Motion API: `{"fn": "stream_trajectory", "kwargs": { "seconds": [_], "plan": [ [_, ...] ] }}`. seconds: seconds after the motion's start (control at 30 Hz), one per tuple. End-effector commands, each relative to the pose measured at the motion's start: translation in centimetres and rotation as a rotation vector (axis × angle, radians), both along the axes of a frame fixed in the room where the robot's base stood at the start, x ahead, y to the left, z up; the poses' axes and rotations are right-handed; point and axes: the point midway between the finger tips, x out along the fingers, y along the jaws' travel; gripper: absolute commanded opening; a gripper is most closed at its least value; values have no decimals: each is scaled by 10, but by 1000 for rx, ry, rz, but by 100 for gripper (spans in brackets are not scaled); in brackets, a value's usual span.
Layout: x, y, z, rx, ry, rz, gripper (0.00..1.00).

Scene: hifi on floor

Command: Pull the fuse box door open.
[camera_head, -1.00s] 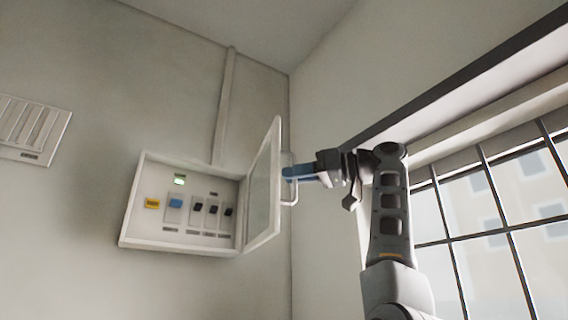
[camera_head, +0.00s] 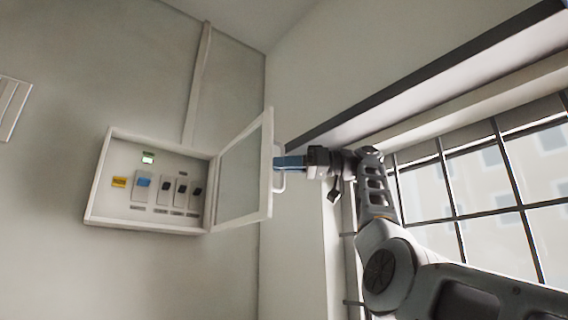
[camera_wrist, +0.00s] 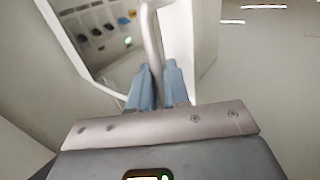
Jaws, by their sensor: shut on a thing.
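The white fuse box (camera_head: 140,222) is on the wall at the left in the head view. Its framed door (camera_head: 268,190) with a clear pane is swung well open, hinged on the box's right side. A white bar handle (camera_head: 280,182) is on the door's outer edge. My gripper (camera_head: 280,163), with blue fingers, is shut on this handle. In the wrist view the handle (camera_wrist: 152,40) runs between the two blue fingers (camera_wrist: 157,88). Inside the box are a green light (camera_head: 148,158), a yellow label (camera_head: 119,182), a blue switch (camera_head: 142,181) and dark switches.
A barred window (camera_head: 470,185) fills the right side, behind my arm. A conduit (camera_head: 197,85) runs up the wall above the box. A slatted vent (camera_head: 12,105) is at the far left. The wall below the box is clear.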

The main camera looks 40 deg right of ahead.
Motion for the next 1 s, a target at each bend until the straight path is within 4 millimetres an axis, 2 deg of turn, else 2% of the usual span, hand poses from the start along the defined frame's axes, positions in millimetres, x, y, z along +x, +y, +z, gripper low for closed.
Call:
{"fn": "stream_trajectory", "kwargs": {
  "seconds": [0.27, 0.3, 0.4, 0.73, 1.0],
  "plan": [
    [3, 3, 2, 4, -1, -4, 0],
    [3, 3, 2, 4, -1, -5, 20],
    [2, 2, 2, 4, -2, -4, 29],
    [0, -1, 1, 3, -3, -4, 29],
    [-24, -31, 0, 3, -3, -6, 29]
  ]
}}
